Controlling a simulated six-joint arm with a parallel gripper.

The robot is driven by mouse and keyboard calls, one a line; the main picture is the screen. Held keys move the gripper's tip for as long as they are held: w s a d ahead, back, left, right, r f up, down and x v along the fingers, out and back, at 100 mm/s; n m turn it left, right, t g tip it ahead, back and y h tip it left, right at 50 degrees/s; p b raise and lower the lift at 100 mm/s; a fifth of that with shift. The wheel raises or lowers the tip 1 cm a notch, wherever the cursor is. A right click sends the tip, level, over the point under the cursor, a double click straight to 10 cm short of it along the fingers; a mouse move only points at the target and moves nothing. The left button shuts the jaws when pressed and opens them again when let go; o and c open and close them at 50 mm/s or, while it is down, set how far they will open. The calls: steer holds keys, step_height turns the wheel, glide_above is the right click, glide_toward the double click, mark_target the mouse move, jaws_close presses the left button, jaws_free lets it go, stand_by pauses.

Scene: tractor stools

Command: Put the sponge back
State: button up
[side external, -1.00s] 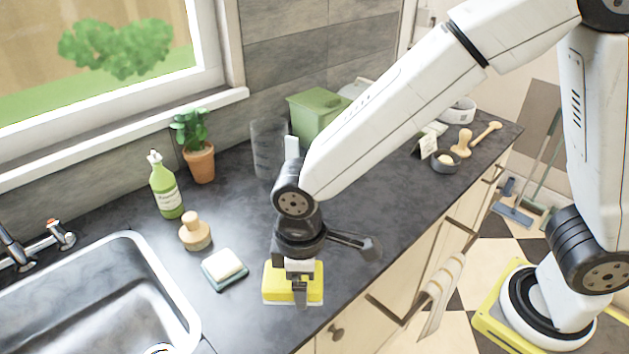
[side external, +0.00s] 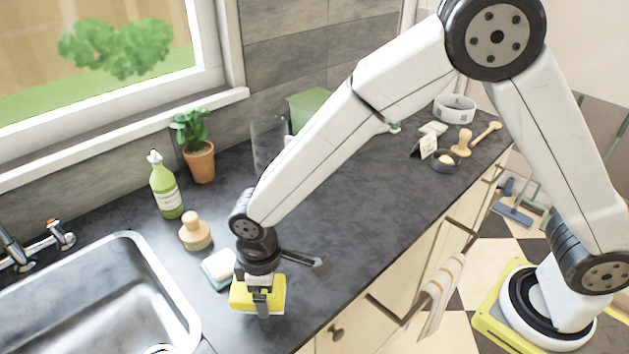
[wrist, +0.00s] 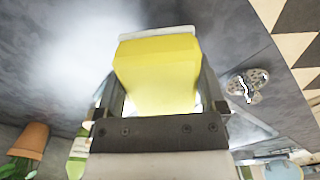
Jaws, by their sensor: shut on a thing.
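The yellow sponge (side external: 241,293) has a white layer and is in my gripper (side external: 262,298) near the front edge of the dark counter. In the wrist view the sponge (wrist: 158,75) sits between the two fingers of my gripper (wrist: 158,92), with its white layer at the far end. The gripper is shut on it. In the side view the near finger covers part of its front. I cannot tell how large any gap under the sponge is.
The steel sink (side external: 110,300) is at the left. A wooden brush (side external: 194,231), a green bottle (side external: 166,187) and a potted plant (side external: 200,160) stand behind.

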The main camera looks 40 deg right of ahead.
steer(key=shift+w+a+f, duration=0.1)
steer(key=shift+w+f, duration=0.1)
steer(key=shift+f, duration=1.65)
steer(key=o, duration=1.2)
steer(key=shift+f, duration=0.1)
step_height(320, 180, up, 12)
steer(key=shift+r, duration=0.15)
